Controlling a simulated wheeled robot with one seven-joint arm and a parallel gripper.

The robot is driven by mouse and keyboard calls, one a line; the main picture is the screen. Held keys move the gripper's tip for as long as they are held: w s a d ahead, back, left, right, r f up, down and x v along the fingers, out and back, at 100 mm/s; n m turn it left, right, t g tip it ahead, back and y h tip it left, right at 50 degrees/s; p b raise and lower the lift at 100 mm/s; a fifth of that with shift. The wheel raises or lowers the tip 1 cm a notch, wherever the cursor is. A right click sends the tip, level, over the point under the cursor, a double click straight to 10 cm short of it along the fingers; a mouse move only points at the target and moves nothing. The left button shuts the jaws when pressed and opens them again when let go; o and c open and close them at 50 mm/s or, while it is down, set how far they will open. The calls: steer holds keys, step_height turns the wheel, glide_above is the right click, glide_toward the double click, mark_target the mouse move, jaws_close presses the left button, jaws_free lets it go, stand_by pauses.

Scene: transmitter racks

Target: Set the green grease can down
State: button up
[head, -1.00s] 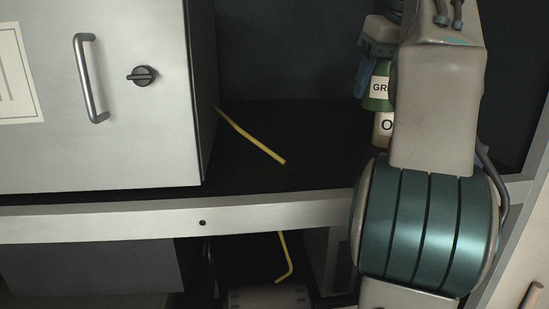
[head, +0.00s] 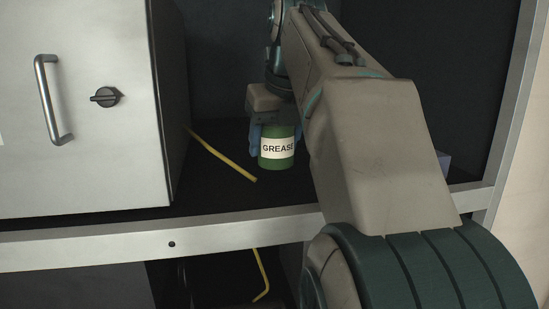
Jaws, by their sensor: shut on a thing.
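The green grease can (head: 275,163), with a white label reading GREASE, is upright in my gripper (head: 270,138) in the head view. My gripper is shut on the can from above, with a blue finger showing on the can's left side. The can is over the dark shelf (head: 200,202), right of the yellow rod. I cannot tell whether its base touches the shelf. My arm hides the shelf area to the right of the can.
A grey cabinet (head: 85,180) with a bar handle and a dark knob stands at the left. A yellow rod (head: 225,159) slants over the shelf beside it. A pale frame rail (head: 120,243) runs along the shelf's front. A bluish object (head: 444,162) shows partly at the right.

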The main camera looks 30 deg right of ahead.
mark_target(275, 158)
steer(key=shift+f, duration=1.7)
steer(key=shift+f, duration=0.1)
steer(key=shift+f, duration=0.15)
steer(key=o, duration=1.2)
steer(key=shift+c, duration=0.2)
steer(key=shift+r, duration=0.2)
steer(key=v, duration=1.2)
